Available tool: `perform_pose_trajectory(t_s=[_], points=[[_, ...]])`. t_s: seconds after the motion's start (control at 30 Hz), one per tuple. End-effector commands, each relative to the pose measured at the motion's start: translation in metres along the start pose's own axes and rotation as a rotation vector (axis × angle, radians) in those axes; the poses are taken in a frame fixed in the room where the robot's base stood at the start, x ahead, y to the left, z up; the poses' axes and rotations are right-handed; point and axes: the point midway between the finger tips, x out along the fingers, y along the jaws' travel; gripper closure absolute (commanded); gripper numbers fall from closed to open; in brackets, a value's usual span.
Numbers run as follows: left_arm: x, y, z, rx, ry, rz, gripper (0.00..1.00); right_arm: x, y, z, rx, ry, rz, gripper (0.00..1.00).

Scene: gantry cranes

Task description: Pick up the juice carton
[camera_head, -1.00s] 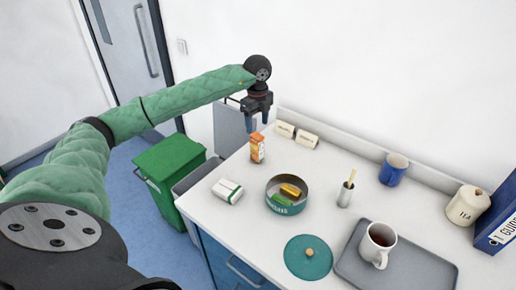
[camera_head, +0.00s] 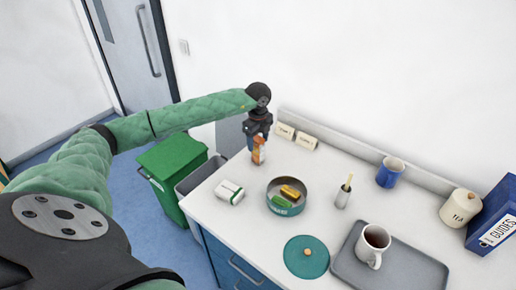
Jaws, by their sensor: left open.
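The juice carton (camera_head: 258,154) is a small orange and white box standing upright near the back left of the white counter. My left gripper (camera_head: 257,142) comes down over it from above, fingers pointing down. The jaws are open, with the fingers around the carton's upper part. I cannot tell whether a finger touches it. The gripper hides part of the carton's top. My right gripper is not in view.
A white and green box (camera_head: 229,192) and a teal tin (camera_head: 287,197) with wrapped bars stand in front. A grey tray (camera_head: 405,275) holds a white mug (camera_head: 373,247). A green bin (camera_head: 172,165) stands left of the counter.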

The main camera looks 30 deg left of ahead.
Motion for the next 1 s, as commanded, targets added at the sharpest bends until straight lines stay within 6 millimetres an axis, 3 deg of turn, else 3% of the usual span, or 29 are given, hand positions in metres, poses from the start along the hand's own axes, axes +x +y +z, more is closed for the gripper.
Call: perform_pose_trajectory(t_s=[0.27,0.5,0.6,1.0], points=[[0.0023,-0.0001,0.0001,0.0,0.0,0.0,0.4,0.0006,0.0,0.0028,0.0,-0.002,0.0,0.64],[0.002,-0.0002,0.0001,0.0,0.0,-0.001,0.85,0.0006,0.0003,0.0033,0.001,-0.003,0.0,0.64],[0.002,-0.0002,0.0001,0.0,0.0,-0.001,1.0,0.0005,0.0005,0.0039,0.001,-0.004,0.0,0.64],[-0.0028,-0.001,0.0003,0.0,0.0,-0.003,1.0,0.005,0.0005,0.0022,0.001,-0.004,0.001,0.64]])
